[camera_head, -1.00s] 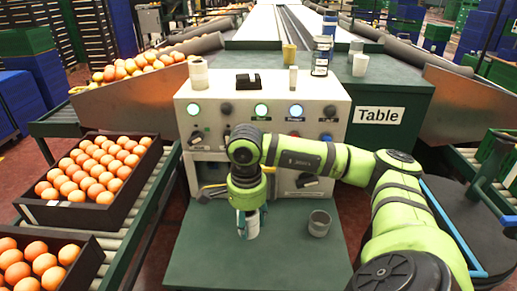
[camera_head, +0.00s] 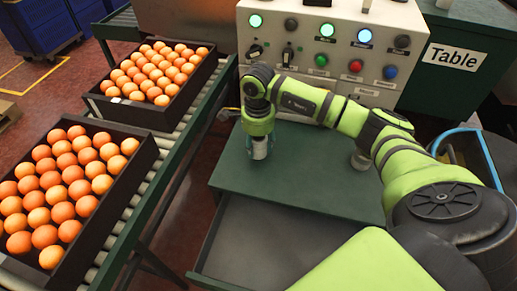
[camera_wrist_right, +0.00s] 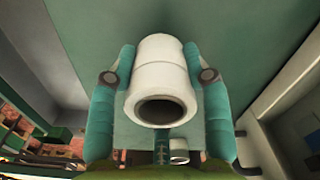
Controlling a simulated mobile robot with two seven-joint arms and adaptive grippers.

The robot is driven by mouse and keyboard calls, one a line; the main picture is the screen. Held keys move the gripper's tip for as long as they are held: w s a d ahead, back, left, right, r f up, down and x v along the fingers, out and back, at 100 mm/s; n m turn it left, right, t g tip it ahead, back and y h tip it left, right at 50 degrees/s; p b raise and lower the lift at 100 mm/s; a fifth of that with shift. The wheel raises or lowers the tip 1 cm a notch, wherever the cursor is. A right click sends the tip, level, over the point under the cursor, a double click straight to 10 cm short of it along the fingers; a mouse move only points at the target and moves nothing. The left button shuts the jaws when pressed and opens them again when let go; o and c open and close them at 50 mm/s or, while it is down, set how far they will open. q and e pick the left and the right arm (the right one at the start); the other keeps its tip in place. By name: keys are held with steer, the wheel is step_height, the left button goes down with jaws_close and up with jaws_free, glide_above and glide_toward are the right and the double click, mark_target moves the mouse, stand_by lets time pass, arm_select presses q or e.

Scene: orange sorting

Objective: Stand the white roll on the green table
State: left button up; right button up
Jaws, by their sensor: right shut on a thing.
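My right gripper (camera_head: 259,152) points down over the left part of the green table (camera_head: 312,183). In the right wrist view the fingers (camera_wrist_right: 160,80) are closed on both sides of the white roll (camera_wrist_right: 161,72), with its open end facing the camera. In the head view the gripper mostly hides the roll. The roll looks about upright, close to the table top; I cannot tell whether it touches. My left gripper is not in view.
The control panel (camera_head: 300,60) rises behind the table. Crates of oranges (camera_head: 152,108) sit on the left conveyor. The table's front middle is clear.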

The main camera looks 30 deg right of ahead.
step_height(320, 180, down, 2)
steer(key=shift+f, duration=0.25)
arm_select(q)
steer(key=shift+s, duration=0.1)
arm_select(e)
steer(key=shift+f, duration=0.1)
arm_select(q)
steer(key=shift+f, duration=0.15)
arm_select(e)
steer(key=shift+f, duration=0.1)
steer(key=o, duration=1.1)
steer(key=shift+o, duration=0.2)
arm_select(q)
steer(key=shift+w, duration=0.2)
arm_select(e)
steer(key=shift+r, duration=0.2)
step_height(320, 180, up, 12)
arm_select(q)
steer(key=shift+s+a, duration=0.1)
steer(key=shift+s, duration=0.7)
